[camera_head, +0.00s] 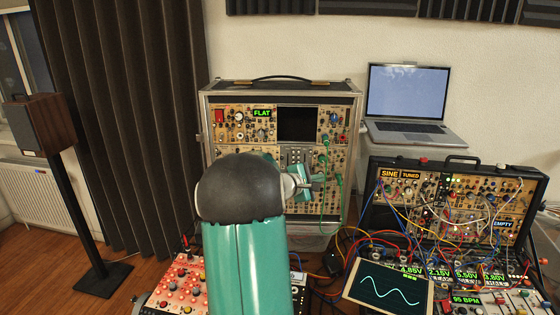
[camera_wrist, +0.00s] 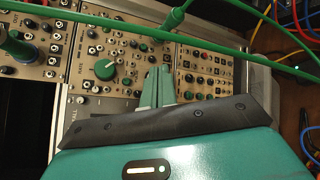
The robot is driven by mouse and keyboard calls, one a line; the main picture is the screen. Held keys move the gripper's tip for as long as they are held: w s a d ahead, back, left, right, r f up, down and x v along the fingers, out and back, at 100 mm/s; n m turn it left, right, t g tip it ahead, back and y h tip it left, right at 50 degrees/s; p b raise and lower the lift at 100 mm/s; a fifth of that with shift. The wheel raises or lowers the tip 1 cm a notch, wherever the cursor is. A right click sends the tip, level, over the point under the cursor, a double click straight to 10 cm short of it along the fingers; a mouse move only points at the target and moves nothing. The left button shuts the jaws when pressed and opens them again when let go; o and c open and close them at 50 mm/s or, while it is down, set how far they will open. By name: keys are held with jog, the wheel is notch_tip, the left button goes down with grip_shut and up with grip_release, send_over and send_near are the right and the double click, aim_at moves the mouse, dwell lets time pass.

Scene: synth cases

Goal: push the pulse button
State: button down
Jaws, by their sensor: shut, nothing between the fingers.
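The tall case of synth modules (camera_head: 225,134) stands in the middle of the head view, with tan panels full of knobs, jacks and small buttons. My gripper (camera_head: 319,181) is in front of its lower right part. In the wrist view my gripper (camera_wrist: 158,72) is shut and empty, its fingertips pointing at the tan panel (camera_wrist: 133,50). I cannot tell whether the tips touch the panel. A large green knob (camera_wrist: 105,69) lies left of the fingertips. I cannot make out which control is the pulse button; the labels are too small, and my arm and gripper hide part of the panels.
Green cables hang at the case's right side; one green cable (camera_wrist: 232,50) crosses close to my fingers. A second open synth case (camera_head: 510,244) with many cables stands right, below a laptop (camera_head: 405,92). A red-lit panel (camera_head: 178,280) lies low left. A speaker (camera_head: 40,125) stands far left.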

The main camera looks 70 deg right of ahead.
dwell(0.3)
jog(key=shift+s+a, duration=0.15)
jog(key=shift+a, duration=0.25)
jog(key=s+a, duration=0.2)
jog(key=a, duration=0.3)
jog(key=shift+a, duration=0.35)
